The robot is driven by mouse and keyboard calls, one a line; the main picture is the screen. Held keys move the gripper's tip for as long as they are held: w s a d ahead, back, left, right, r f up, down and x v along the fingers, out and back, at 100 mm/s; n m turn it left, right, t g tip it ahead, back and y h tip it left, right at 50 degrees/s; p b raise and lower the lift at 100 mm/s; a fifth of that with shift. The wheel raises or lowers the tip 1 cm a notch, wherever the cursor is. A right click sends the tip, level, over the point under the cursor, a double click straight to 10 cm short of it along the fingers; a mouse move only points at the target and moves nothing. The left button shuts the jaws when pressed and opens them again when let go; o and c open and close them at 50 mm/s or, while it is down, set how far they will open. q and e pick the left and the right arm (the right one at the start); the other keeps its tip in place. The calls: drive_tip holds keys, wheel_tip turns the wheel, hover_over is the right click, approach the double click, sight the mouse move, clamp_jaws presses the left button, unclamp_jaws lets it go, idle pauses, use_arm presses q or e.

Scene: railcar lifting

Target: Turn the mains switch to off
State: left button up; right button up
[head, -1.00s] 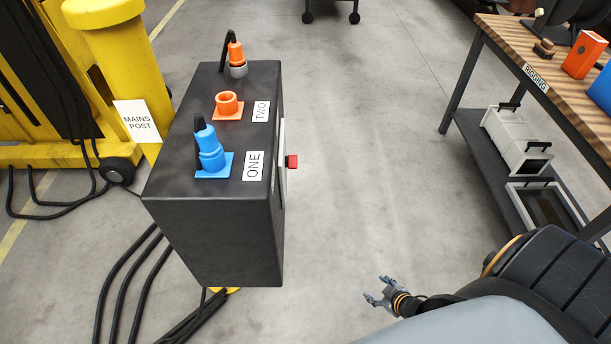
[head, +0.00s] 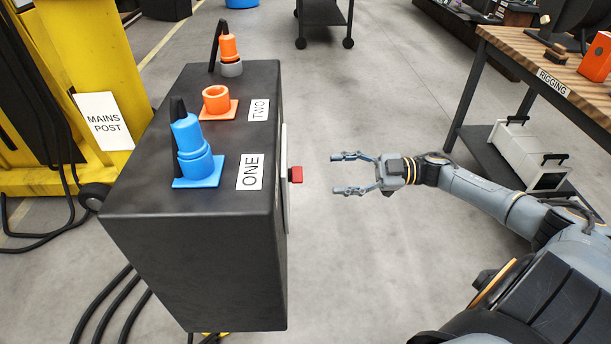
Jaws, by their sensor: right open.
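A dark cabinet (head: 195,265) stands at left centre. On its right side is a pale panel, seen edge-on, with a red switch handle (head: 295,174) sticking out to the right; I take this as the mains switch, but its setting cannot be read from here. My right gripper (head: 342,173) is open and empty, its fingers pointing left toward the red handle, with a gap between them. My left gripper is not in view.
On the cabinet top, a blue plug (head: 195,155) sits at label ONE and an empty orange socket (head: 217,100) at TWO. An orange plug (head: 229,50) stands behind. A yellow post marked MAINS POST (head: 103,121) is left. A wooden rigging bench (head: 530,50) is right; floor between is clear.

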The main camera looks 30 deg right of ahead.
sight(296, 175)
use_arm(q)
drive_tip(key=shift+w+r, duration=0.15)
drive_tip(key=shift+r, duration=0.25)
use_arm(e)
drive_tip(key=x, duration=0.8)
drive_tip(key=shift+w+a, duration=0.15)
drive_tip(key=shift+w, duration=0.05)
drive_tip(key=c, duration=1.2)
drive_tip(key=shift+o, duration=0.2)
